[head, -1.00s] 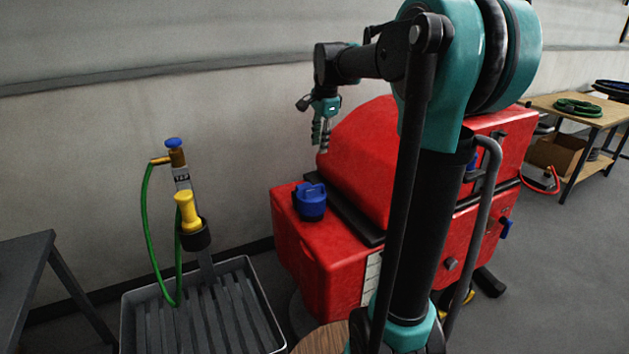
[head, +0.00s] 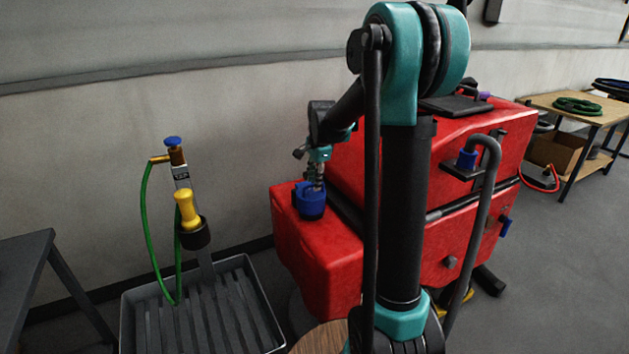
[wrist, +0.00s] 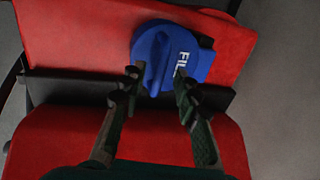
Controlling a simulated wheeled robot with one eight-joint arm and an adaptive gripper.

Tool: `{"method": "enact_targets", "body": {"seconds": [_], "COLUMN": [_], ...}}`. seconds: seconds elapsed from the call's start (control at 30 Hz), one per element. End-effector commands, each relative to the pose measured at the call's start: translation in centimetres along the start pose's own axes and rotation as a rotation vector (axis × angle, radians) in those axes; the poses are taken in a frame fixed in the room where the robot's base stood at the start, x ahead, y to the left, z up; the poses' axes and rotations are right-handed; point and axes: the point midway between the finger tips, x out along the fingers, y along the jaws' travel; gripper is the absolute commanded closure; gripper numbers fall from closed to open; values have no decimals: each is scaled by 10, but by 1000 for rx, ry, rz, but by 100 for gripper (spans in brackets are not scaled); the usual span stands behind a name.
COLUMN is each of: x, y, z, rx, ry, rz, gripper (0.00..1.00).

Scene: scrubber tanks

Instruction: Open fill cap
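The blue fill cap (head: 308,203) sits on the red scrubber tank's (head: 318,262) lower front shelf. In the wrist view the cap (wrist: 195,62) shows white letters, partly readable as "FIL", and a raised grip ridge on top. My gripper (head: 316,186) points down right at the cap from above. In the wrist view my gripper (wrist: 158,84) is open, with its two fingers apart. The left fingertip is near the ridge and the right one overlaps the cap's near edge. I cannot tell whether either finger touches the cap.
A grey drain basin (head: 130,322) with a green hose (head: 146,215) and a yellow-handled fitting (head: 187,208) stands to the left. A dark table (head: 22,262) is at far left. A wooden bench (head: 570,115) stands at back right. Grey floor is clear at right.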

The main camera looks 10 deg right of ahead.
Motion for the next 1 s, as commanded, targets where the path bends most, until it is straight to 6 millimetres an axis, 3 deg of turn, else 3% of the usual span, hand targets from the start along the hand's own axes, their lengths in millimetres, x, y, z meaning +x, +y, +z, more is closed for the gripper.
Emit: {"method": "enact_targets", "body": {"seconds": [0.27,0.53,1.0], "x": [2,2,1], "y": [0,0,0], "z": [0,0,-1], "rx": [0,0,0], "ry": [0,0,0], "rz": [0,0,4], "gripper": [68,99,100]}}
